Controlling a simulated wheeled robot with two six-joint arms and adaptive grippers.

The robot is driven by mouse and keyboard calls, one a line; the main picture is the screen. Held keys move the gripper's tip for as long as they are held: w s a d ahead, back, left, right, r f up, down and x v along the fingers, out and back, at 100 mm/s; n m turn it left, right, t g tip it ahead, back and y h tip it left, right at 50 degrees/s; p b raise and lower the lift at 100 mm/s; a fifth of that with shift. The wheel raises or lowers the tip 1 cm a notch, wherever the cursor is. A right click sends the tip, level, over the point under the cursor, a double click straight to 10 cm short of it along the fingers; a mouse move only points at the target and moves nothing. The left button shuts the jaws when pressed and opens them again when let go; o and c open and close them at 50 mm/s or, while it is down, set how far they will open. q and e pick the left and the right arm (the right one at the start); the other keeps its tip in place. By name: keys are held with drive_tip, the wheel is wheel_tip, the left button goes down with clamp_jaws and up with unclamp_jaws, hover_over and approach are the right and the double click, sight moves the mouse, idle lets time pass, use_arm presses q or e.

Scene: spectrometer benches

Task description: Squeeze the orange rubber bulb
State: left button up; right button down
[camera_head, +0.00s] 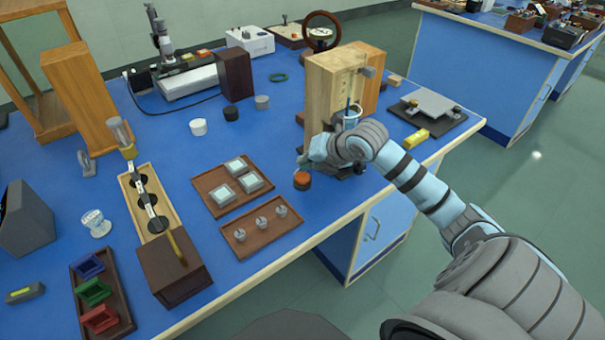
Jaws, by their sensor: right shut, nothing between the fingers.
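A small round orange-red thing with a dark lower part, apparently the orange rubber bulb (302,180), stands on the blue bench near its front edge. My right arm reaches in from the right. My right gripper (303,161) is just behind and above the bulb, small in the view and partly hidden by my wrist. It is shut with nothing held. I cannot tell whether its fingertips touch the bulb. My left gripper is out of view.
Brown trays (262,232) lie left of the bulb. A yellow block (416,139) lies to the right.

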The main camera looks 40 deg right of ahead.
sight(305, 173)
drive_tip(key=shift+f, duration=0.15)
drive_tip(key=shift+f, duration=0.3)
drive_tip(key=shift+f+b, duration=0.4)
drive_tip(key=shift+f, duration=0.25)
idle(0.6)
drive_tip(key=shift+r+p, duration=1.1)
drive_tip(key=shift+p, duration=0.05)
wheel_tip(305, 173, up, 5)
drive_tip(key=p, duration=0.5)
drive_tip(key=shift+r, duration=0.1)
